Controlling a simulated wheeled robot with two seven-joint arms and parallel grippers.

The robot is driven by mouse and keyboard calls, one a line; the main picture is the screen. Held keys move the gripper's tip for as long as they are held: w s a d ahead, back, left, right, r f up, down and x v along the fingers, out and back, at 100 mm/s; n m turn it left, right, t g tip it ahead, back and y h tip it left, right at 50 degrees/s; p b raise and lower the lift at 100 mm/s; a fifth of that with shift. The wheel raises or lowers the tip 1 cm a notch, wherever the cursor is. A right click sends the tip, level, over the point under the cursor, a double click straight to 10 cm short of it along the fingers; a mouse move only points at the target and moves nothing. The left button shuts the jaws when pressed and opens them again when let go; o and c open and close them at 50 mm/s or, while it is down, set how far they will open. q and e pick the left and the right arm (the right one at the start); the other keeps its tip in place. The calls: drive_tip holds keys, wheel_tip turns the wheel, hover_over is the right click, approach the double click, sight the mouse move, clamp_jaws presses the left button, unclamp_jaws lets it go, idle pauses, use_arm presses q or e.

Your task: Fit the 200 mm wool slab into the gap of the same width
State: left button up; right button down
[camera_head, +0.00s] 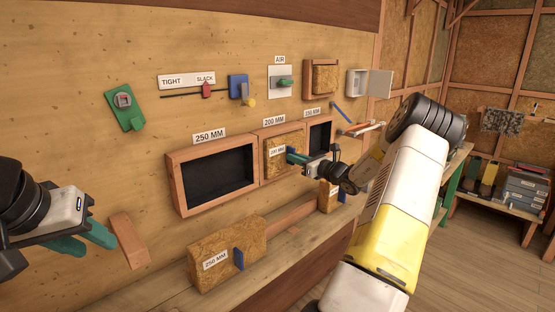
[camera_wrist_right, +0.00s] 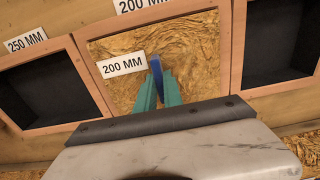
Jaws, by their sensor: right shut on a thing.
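The 200 mm wool slab (camera_head: 283,146) is inside the frame of the gap marked 200 MM (camera_head: 256,158), in the middle of the wall row. In the right wrist view the slab (camera_wrist_right: 197,56) fills most of the opening, with its label and blue handle (camera_wrist_right: 157,71) facing me. How deep it sits is hard to tell. My right gripper (camera_head: 292,156) is shut on the blue handle; its teal fingers (camera_wrist_right: 159,90) show on either side of the handle. My left gripper (camera_head: 92,240) is at the far left, away from the slab, with its teal fingers apart and empty.
The 250 MM gap (camera_head: 220,178) to the left and a narrower gap (camera_head: 319,134) to the right are empty and dark. A 250 mm slab (camera_head: 218,270) stands on the ledge below, with another slab (camera_head: 325,198) further right. A wood block (camera_head: 129,240) is near my left gripper.

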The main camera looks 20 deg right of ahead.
drive_tip(key=shift+x, duration=0.75)
drive_tip(key=c, duration=1.4)
unclamp_jaws()
drive_tip(key=shift+s, duration=0.15)
drive_tip(key=v, duration=0.7)
drive_tip(key=shift+s+d, duration=0.15)
drive_tip(key=shift+s, duration=0.1)
